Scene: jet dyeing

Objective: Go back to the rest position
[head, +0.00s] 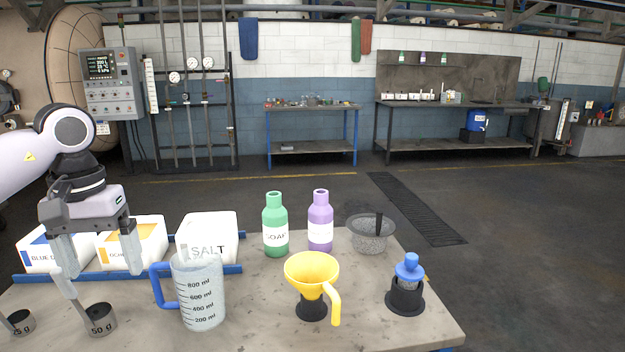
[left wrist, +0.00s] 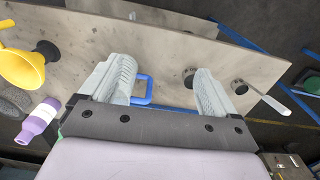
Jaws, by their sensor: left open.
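My left gripper (head: 98,260) is open and empty. In the head view it hangs at the left, over the table's back left part, in front of the white boxes. Two small scoops, one marked 50 g (head: 100,319), lie at the table's front left, below the gripper in the picture. My right gripper is not in view.
The table (head: 255,325) also bears a SALT box (head: 207,240), a green soap bottle (head: 275,226), a purple bottle (head: 320,222), a yellow funnel (head: 312,272), a grey mortar (head: 371,235) and a blue-topped item (head: 408,285). Open floor (head: 530,250) lies to the right.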

